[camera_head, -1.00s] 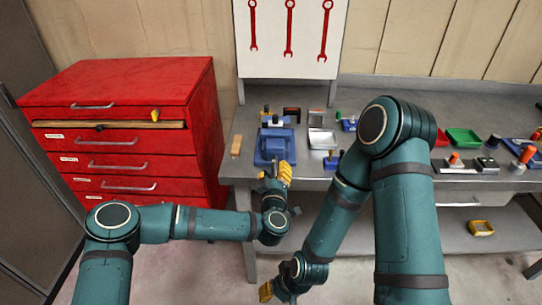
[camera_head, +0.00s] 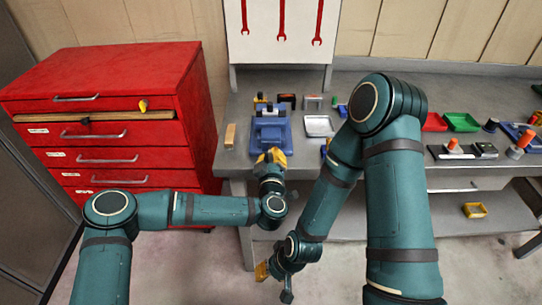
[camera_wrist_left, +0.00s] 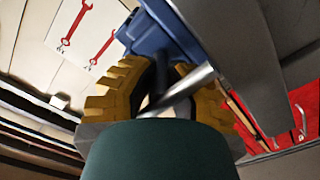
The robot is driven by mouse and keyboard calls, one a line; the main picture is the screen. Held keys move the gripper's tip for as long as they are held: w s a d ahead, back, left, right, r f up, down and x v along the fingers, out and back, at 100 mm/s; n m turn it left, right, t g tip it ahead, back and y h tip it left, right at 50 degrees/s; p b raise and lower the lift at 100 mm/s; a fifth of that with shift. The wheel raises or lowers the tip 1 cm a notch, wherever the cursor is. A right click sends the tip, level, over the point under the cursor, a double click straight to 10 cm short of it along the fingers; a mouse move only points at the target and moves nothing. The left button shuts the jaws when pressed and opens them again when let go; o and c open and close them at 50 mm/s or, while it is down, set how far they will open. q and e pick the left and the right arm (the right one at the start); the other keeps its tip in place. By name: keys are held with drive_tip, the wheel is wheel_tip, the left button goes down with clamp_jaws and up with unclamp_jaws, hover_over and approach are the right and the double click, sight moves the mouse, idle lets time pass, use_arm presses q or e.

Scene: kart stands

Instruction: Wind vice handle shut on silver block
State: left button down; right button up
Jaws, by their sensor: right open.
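The blue vice (camera_head: 270,132) stands at the front edge of the grey bench; it also shows in the left wrist view (camera_wrist_left: 160,38). Its silver handle bar (camera_wrist_left: 190,88) runs diagonally between the yellow fingers of my left gripper (camera_wrist_left: 168,72). In the head view my left gripper (camera_head: 271,157) is at the vice's front. Its fingers are around the bar, but I cannot tell whether they grip it. I cannot make out the silver block for certain at the vice jaws. My right gripper (camera_head: 274,281) is open and empty, low in front of the bench.
A red drawer cabinet (camera_head: 190,90) stands left of the bench, one drawer slightly open. A wooden block (camera_head: 230,136) lies left of the vice and a silver tray (camera_head: 319,125) right of it. Green and red trays and small parts fill the bench's right side.

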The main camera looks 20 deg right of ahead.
use_arm(q)
drive_tip(key=shift+n, duration=0.4)
drive_tip(key=c, duration=0.9)
unclamp_jaws()
drive_tip(key=shift+w, duration=0.1)
drive_tip(key=shift+r, duration=0.1)
wheel_tip(320, 180, up, 10)
drive_tip(key=shift+f, duration=0.1)
